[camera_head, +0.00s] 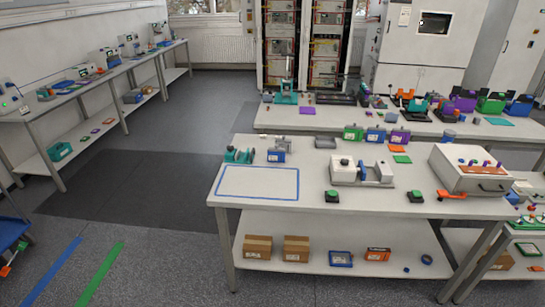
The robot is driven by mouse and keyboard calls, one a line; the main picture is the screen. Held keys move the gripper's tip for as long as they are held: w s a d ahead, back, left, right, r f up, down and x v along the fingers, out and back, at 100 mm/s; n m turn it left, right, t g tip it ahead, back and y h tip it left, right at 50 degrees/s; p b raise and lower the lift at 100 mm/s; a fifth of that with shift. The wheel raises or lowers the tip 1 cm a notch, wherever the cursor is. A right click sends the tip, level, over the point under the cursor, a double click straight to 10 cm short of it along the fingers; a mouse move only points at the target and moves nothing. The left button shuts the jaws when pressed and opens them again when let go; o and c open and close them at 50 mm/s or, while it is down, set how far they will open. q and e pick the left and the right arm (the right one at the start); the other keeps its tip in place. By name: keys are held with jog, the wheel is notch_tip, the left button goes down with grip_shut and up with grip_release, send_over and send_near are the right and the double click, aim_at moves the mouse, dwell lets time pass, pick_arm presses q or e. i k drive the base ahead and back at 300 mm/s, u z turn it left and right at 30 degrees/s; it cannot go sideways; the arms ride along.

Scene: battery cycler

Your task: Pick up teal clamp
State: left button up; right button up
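A small teal device (239,155), which looks like a clamp, sits at the back left of the near white table (300,200). A taller teal device (286,92) stands at the left end of the farther table, and another teal piece (416,105) is among the coloured devices to its right. At this size I cannot tell for sure which one is the teal clamp. Neither of my grippers is in view.
A blue-outlined rectangle (222,195) marks an empty area at the table's front left. A grey-white vise-like device (362,173) and a white box with a handle (470,170) stand to the right. Boxes (257,247) sit on the lower shelf. Floor at left is largely clear.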

aim_at(247, 158)
jog(key=u, duration=0.35)
jog(key=i, duration=1.3)
jog(key=z, duration=0.4)
